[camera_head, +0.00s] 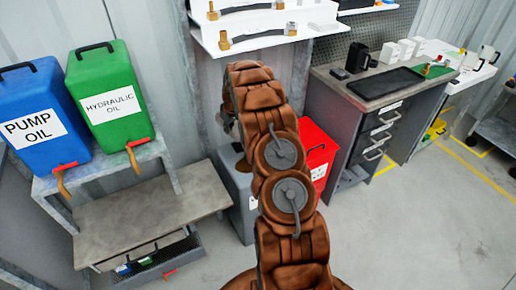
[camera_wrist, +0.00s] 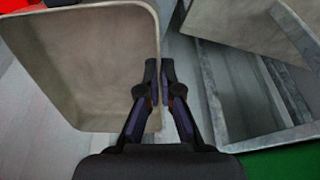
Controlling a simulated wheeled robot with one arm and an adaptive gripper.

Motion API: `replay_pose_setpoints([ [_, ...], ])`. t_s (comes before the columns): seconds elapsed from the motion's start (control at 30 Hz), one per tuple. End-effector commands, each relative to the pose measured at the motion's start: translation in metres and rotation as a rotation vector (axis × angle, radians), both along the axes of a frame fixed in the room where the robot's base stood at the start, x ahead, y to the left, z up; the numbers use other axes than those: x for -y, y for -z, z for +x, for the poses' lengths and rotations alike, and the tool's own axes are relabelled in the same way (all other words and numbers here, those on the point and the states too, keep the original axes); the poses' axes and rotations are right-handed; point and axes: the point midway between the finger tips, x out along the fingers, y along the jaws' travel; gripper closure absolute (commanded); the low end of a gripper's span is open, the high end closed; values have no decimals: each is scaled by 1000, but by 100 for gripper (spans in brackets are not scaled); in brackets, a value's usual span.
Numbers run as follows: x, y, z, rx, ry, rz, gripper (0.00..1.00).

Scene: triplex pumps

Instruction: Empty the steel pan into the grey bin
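The steel pan (camera_wrist: 85,60) fills the left of the wrist view, a beige-grey rounded rectangular pan with its inside turned towards the camera. My gripper (camera_wrist: 160,75) is shut on its right-hand rim. The visible inside looks bare. How far the pan is tilted is hard to tell. In the head view my arm hides the pan and my gripper. The grey bin (camera_head: 241,205) stands on the floor behind my arm, partly hidden by it. Its opening and contents do not show.
A red bin (camera_head: 318,155) stands right of the grey bin. Left is a low bench (camera_head: 150,212) beside a stand with blue (camera_head: 30,105) and green (camera_head: 108,98) oil jugs. A drawer cabinet (camera_head: 370,125) stands right. Shelves (camera_head: 262,38) hang above. Floor is clear at right.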

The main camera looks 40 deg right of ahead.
Motion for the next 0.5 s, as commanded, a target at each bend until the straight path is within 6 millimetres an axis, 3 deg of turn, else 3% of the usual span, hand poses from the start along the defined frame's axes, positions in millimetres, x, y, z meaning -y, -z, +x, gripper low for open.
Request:
replay_pose_setpoints([
  [0.5,-4,1,7,-123,-7,-15,100],
])
